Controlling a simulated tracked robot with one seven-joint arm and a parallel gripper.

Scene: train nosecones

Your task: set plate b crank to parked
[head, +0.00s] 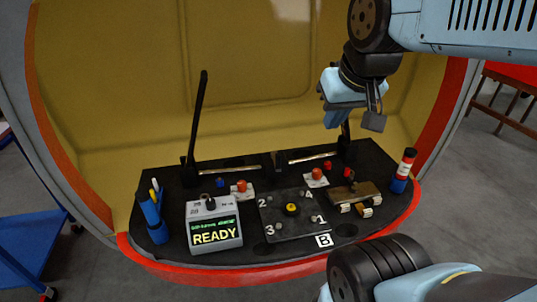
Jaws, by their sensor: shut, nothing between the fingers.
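Plate B is a dark square plate (280,228) lying on the black console, with a white B label (324,240) at its front right corner. The numbers 1, 2, 3 and 4 are printed near its corners, beside small grey studs. A round yellow knob (292,209) sits at its middle. No crank arm can be made out clearly at this size, so its setting cannot be told.
A grey box with a READY screen (214,232) stands left of the plate. Brown blocks (354,194) sit to its right. A tall black lever (197,120) rises at the back left. Blue holders (152,215) and a red-and-blue tube (402,170) stand at the console's sides.

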